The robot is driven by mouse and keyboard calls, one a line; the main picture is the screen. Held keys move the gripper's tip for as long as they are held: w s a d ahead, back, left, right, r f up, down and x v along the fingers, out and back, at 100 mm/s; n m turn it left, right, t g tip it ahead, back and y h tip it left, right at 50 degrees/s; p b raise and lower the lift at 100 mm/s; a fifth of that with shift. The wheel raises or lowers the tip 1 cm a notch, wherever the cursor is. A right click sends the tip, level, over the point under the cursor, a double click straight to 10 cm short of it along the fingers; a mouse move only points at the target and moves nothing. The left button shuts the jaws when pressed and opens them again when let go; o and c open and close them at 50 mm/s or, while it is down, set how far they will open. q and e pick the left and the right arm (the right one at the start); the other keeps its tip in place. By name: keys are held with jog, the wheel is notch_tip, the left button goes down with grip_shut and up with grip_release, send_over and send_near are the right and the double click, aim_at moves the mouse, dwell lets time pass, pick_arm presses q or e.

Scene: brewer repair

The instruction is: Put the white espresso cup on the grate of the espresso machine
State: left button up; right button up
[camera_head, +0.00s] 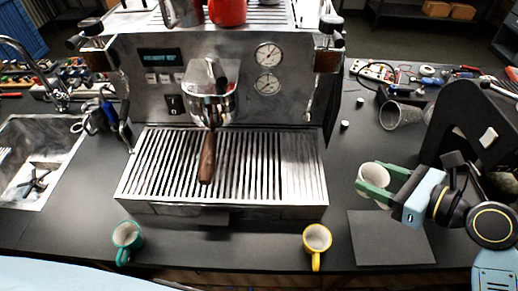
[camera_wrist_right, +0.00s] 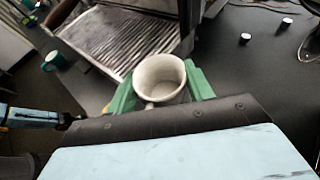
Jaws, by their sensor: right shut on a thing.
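The white espresso cup (camera_head: 372,178) is held upright between the green fingers of my right gripper (camera_head: 376,187), to the right of the espresso machine. In the right wrist view the cup (camera_wrist_right: 160,80) sits between the two green fingers of the gripper (camera_wrist_right: 160,92), with its handle toward the lower left. I cannot tell whether the cup touches the counter. The espresso machine (camera_head: 150,65) stands in the middle, and its slatted grate (camera_head: 255,160) is bare. A portafilter with a wooden handle (camera_head: 207,158) hangs over the grate. My left gripper is not in view.
A teal cup (camera_head: 127,236) and a yellow cup (camera_head: 317,240) stand on the counter in front of the machine. A dark square mat (camera_head: 392,240) lies at the front right. A sink (camera_head: 45,150) is at the left. Tools and a clear vessel (camera_head: 398,115) are at the back right.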

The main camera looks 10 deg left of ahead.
jog(key=shift+s+a, duration=0.1)
jog(key=shift+s, duration=0.05)
jog(key=shift+a+f, duration=0.1)
jog(key=shift+a, duration=0.25)
jog(key=w+a, duration=0.3)
jog(key=a, duration=0.1)
jog(key=w+a, duration=0.3)
jog(key=a, duration=0.2)
jog(key=w+a, duration=0.3)
jog(key=a, duration=0.2)
jog(key=shift+w+p, duration=0.3)
jog(key=shift+w, duration=0.1)
jog(key=shift+a+f, duration=0.15)
notch_tip(320, 180, down, 3)
jog(key=shift+f+b, duration=0.2)
jog(key=shift+b, duration=0.15)
jog(key=o, duration=1)
jog(key=shift+f, duration=0.1)
